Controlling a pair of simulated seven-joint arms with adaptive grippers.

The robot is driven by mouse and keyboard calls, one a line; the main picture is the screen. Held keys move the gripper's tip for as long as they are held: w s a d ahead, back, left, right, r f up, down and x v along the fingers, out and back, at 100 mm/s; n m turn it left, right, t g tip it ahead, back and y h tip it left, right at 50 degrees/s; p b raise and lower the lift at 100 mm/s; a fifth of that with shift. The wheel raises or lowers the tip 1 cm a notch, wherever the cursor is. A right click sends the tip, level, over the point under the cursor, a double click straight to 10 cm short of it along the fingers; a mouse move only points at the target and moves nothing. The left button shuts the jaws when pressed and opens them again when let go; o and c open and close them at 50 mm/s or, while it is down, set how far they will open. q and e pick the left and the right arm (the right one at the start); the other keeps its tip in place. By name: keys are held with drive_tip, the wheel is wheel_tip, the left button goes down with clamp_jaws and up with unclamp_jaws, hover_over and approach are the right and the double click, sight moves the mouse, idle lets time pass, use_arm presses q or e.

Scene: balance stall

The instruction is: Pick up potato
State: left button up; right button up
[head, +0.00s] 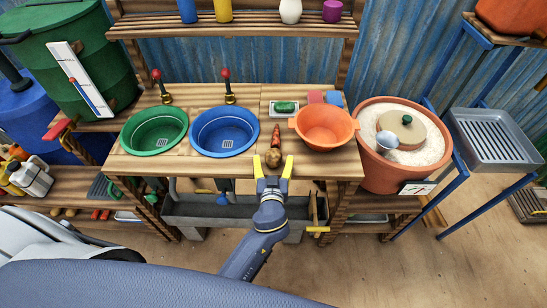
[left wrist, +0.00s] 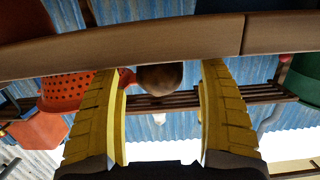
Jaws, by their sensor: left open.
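The potato (head: 273,154) is a small brown lump on the wooden counter near its front edge, just in front of the carrot (head: 276,135). My left gripper (head: 272,166) is open, with yellow fingers pointing at the counter's front edge, one on each side of the potato's line. In the left wrist view the potato (left wrist: 160,77) shows as a dark round shape between the fingertips, partly cut off by the counter edge (left wrist: 150,45). A gap shows on both sides of it. My right gripper is not in view.
An orange colander (head: 325,126) stands close on the right and a blue basin (head: 225,131) on the left. A green basin (head: 154,131) is farther left. A small tray with a green object (head: 285,107) lies behind the carrot. A grey trough (head: 235,211) is below the counter.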

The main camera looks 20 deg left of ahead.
use_arm(q)
drive_tip(key=shift+x, duration=1.2)
drive_tip(key=shift+c, duration=0.4)
drive_tip(key=c, duration=1.4)
drive_tip(key=shift+o, duration=0.2)
